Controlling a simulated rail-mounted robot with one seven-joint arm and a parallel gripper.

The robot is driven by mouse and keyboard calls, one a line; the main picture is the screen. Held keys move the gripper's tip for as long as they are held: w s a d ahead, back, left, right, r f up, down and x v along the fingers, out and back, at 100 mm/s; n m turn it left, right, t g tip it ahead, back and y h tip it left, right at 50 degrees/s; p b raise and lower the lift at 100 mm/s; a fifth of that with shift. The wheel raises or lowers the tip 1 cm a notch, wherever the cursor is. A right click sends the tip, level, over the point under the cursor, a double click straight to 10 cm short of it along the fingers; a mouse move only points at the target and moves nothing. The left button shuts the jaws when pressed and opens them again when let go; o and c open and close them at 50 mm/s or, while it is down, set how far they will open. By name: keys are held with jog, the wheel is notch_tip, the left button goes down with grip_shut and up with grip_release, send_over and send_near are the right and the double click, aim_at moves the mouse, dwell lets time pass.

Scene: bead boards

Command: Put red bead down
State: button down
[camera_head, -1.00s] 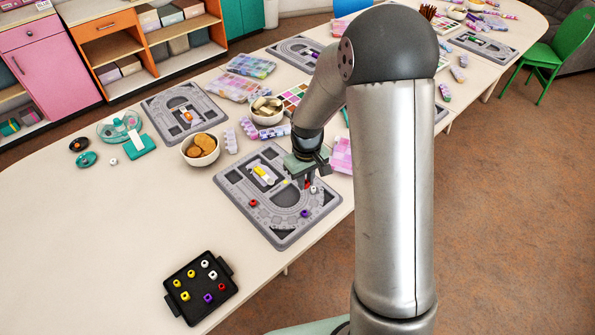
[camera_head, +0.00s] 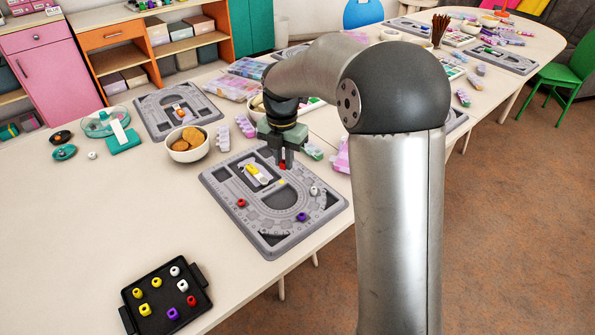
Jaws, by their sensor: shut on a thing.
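My gripper (camera_head: 283,164) points down over the far edge of the grey bead board (camera_head: 262,247). It is shut on a red bead (camera_head: 283,166), which shows between the fingertips; I cannot tell whether the bead touches the board. Another red bead (camera_head: 241,202) lies on the left of the board. A white bead (camera_head: 314,190) and a purple bead (camera_head: 301,217) are on its right part. A small yellow bead (camera_head: 281,182) lies near the middle, beside a yellow and white item (camera_head: 257,173) in the board's recess.
A black tray (camera_head: 152,272) with several yellow, white, red and purple beads sits at the front left. A bowl of round brown pieces (camera_head: 188,143) stands left of the board. A second bead board (camera_head: 150,108) lies farther back.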

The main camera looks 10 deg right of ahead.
jog(key=w+d+f, duration=0.3)
jog(key=w, duration=0.3)
send_over(298, 173)
jog(key=f, duration=0.3)
jog(key=f+p, duration=0.1)
jog(key=shift+s+a+f, duration=0.15)
jog(key=shift+s+a, duration=0.15)
jog(key=shift+s, duration=0.1)
jog(key=shift+w+d+f, duration=0.25)
jog(key=shift+w+f, duration=0.2)
jog(key=shift+f, duration=1.8)
jog(key=shift+f, duration=0.3)
jog(key=c, duration=1.4)
grip_release()
jog(key=shift+o, duration=0.2)
jog(key=shift+r, duration=0.1)
